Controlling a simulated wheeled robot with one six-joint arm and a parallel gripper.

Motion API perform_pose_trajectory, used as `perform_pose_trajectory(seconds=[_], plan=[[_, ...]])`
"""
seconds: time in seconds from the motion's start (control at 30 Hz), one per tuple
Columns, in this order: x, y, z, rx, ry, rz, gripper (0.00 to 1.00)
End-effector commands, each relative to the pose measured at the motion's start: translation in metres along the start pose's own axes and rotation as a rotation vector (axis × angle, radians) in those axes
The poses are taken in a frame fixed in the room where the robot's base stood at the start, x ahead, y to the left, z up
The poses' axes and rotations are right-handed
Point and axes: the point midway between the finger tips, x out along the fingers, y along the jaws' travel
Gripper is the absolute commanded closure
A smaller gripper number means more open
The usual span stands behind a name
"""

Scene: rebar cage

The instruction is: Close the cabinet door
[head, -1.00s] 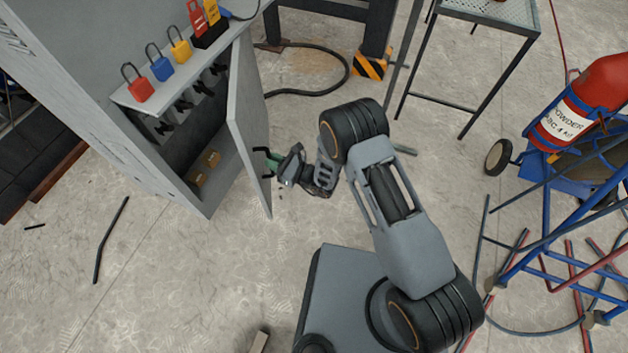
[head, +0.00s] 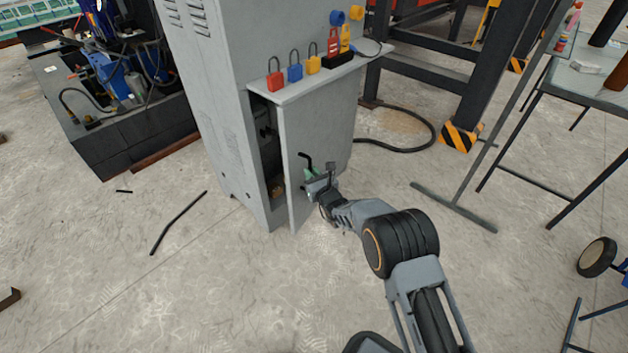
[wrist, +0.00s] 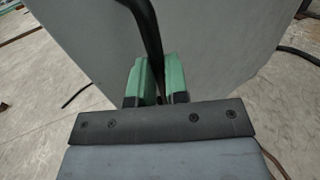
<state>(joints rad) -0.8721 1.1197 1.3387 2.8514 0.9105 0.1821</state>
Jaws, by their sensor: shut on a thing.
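The grey cabinet (head: 222,110) stands upright at the centre left of the head view. Its door (head: 322,122) is ajar, with a narrow dark gap along its left edge. The black door handle (head: 304,156) sticks out near that edge. My gripper (head: 311,174) is at the handle, in front of the door. In the wrist view, my gripper's green fingers (wrist: 158,82) are shut on the black handle (wrist: 146,28), with the grey door panel (wrist: 205,45) behind. The lower end of the handle is hidden between the fingers.
Red, blue and yellow padlocks (head: 295,70) stand on the ledge above the door. A dark steel frame (head: 485,70) with a striped foot is at right, and a black cable (head: 410,148) lies on the floor. The floor in front is mostly clear.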

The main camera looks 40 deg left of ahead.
Motion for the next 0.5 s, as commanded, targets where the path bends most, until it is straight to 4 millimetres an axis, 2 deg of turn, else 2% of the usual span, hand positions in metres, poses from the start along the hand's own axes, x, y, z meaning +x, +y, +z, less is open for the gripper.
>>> perform_pose_trajectory(seconds=[0.03, 0.33, 0.37, 0.5], plan=[[-0.0006, 0.0052, -0.0055, -0.001, 0.012, 0.009, 1.0], [-0.0006, 0.0055, -0.0057, -0.001, 0.013, 0.009, 1.0], [-0.0006, 0.0055, -0.0058, -0.001, 0.013, 0.009, 0.83], [-0.0005, 0.0034, -0.0047, -0.001, 0.011, 0.005, 0.69]])
